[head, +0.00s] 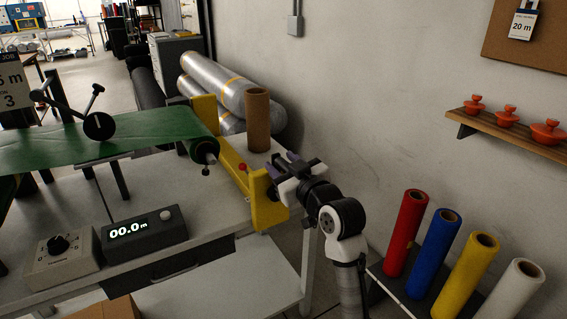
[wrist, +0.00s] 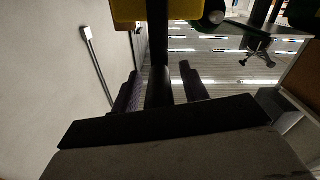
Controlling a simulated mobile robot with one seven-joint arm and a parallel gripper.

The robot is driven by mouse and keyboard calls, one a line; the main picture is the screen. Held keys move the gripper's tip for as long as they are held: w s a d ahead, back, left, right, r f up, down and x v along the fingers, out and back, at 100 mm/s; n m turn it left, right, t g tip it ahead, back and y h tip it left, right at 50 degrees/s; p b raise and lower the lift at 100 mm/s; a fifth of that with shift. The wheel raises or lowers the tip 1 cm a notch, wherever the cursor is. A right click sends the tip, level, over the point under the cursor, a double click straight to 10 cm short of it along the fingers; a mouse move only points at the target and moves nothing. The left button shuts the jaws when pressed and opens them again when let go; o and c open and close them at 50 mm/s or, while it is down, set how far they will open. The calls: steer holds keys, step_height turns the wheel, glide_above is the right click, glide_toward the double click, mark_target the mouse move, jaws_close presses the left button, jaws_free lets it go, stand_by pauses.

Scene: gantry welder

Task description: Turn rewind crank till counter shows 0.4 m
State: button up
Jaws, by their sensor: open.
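The counter box (head: 145,231) on the bench's front edge reads 00.0 m. The green roll (head: 203,149) lies across the bench, its end at the yellow stand (head: 232,165). My gripper (head: 283,170) is at the right end of this stand, its fingers open. In the wrist view, a dark upright bar (wrist: 158,50) stands between the open fingers (wrist: 160,88). It looks like part of the rewind crank, but I cannot tell whether the fingers touch it. In the head view, my gripper mostly hides the crank.
A brown cardboard tube (head: 257,120) stands behind the yellow stand. A dial box (head: 62,258) sits left of the counter. Red, blue, yellow and white rolls (head: 436,240) stand at the right. A wooden shelf (head: 510,137) with orange pots is on the wall.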

steer(key=shift+c, duration=0.4)
jaws_close()
steer(key=shift+d, duration=0.15)
steer(key=w+d+f+m+p, duration=0.3)
steer(key=w+d+f+m, duration=0.15)
steer(key=d+m, duration=0.5)
step_height(320, 180, down, 13)
steer(key=a+m+p, duration=0.1)
steer(key=m+p, duration=0.3)
steer(key=m, duration=1)
steer(key=shift+r, duration=0.15)
steer(key=shift+w+a+m, duration=0.1)
steer(key=shift+a+m, duration=0.05)
steer(key=shift+m, duration=0.1)
